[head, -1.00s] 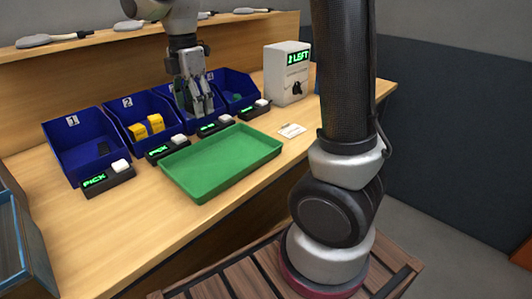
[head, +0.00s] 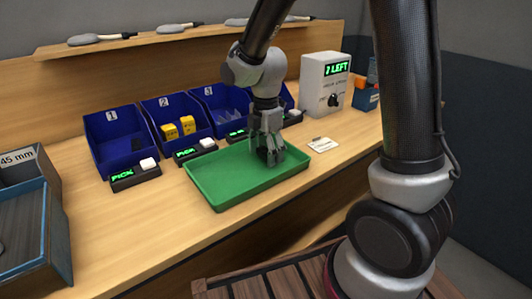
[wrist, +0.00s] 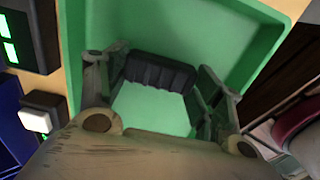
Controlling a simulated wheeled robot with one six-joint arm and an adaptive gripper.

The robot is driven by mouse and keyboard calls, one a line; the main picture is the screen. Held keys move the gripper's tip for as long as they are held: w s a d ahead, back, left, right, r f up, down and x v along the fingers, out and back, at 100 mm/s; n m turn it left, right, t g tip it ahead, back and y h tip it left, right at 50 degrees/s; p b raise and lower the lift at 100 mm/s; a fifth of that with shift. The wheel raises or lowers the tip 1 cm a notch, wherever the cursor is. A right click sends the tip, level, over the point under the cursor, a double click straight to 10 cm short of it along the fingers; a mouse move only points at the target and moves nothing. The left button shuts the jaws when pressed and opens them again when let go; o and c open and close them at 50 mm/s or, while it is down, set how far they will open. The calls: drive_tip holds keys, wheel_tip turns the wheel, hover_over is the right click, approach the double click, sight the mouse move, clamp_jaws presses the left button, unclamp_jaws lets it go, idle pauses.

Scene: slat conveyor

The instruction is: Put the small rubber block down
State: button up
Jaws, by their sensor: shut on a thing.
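My gripper (head: 268,158) is over the right part of the green tray (head: 215,195), pointing down. In the wrist view, the fingers of my gripper (wrist: 160,80) are shut on a dark ribbed rubber block (wrist: 158,72), held between the tips. The block is above the tray's green floor in that view; whether it touches the floor I cannot tell.
Blue bins stand behind the tray: bin 1 (head: 112,130), bin 2 with yellow pieces (head: 178,127), and bin 3 (head: 212,95). Small boxes with green displays and white buttons stand in front. A white counter box (head: 322,82) is at the back right. The tray's left part is clear.

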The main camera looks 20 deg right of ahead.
sight(266, 152)
drive_tip(key=shift+f, duration=0.3)
drive_tip(key=shift+f, duration=0.15)
drive_tip(key=o, duration=1)
drive_tip(key=shift+o, duration=0.2)
wheel_tip(266, 152, up, 12)
drive_tip(key=s+d+r+m+t, duration=0.2)
drive_tip(key=s+d+r+m, duration=0.1)
drive_tip(key=s+d+m, duration=0.4)
drive_tip(key=s+d+r+m+t, duration=0.2)
drive_tip(key=s+d+m, duration=0.5)
drive_tip(key=s+m, duration=0.5)
drive_tip(key=r+m, duration=0.1)
drive_tip(key=m, duration=0.1)
drive_tip(key=shift+d+r+m, duration=0.25)
drive_tip(key=shift+d+m, duration=0.05)
drive_tip(key=shift+d, duration=0.1)
